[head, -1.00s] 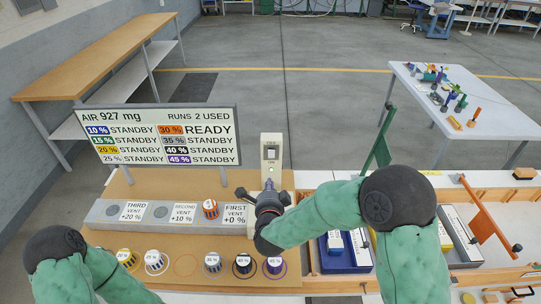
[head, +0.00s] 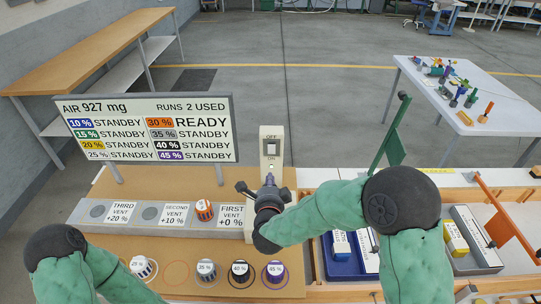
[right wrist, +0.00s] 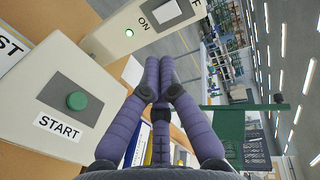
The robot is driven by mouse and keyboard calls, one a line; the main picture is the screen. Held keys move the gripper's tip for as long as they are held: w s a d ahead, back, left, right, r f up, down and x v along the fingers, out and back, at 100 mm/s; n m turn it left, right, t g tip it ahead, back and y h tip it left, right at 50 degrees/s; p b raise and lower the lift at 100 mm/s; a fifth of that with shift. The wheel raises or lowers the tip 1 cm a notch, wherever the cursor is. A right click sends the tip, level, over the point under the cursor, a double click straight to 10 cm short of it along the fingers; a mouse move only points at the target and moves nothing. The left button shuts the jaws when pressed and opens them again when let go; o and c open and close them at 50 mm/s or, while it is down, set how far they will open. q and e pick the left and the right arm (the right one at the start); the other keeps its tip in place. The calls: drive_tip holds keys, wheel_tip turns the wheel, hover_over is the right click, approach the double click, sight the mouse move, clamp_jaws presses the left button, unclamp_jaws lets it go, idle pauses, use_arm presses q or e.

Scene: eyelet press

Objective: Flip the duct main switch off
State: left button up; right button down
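The main switch (head: 271,148) is a pale rocker on a cream upright box, marked OFF above and ON below. It also shows at the top of the right wrist view (right wrist: 167,12), with a lit green lamp (right wrist: 129,33) by the ON mark. My right gripper (head: 268,183) is just below and in front of the switch in the head view. In the right wrist view its purple fingers (right wrist: 159,62) come together at the tips with nothing between them, apart from the rocker. My left gripper is out of view; only its arm shows.
A START box with a green button (right wrist: 77,101) stands close beside the right fingers. A status board (head: 148,128) stands left of the switch. An orange-striped cup (head: 204,210) sits on the vent strip; several cups line the front. A green flag (head: 391,146) stands right.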

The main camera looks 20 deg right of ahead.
approach(271, 149)
drive_tip(key=x, duration=0.5)
drive_tip(key=shift+f, duration=0.4)
drive_tip(key=shift+w+d+r, duration=0.1)
drive_tip(key=shift+w+d, duration=0.05)
drive_tip(key=shift+w, duration=0.6)
drive_tip(key=shift+w+d+b, duration=0.1)
drive_tip(key=shift+w+b, duration=0.15)
drive_tip(key=shift+b, duration=0.5)
drive_tip(key=shift+w+r, duration=0.1)
drive_tip(key=shift+r, duration=0.1)
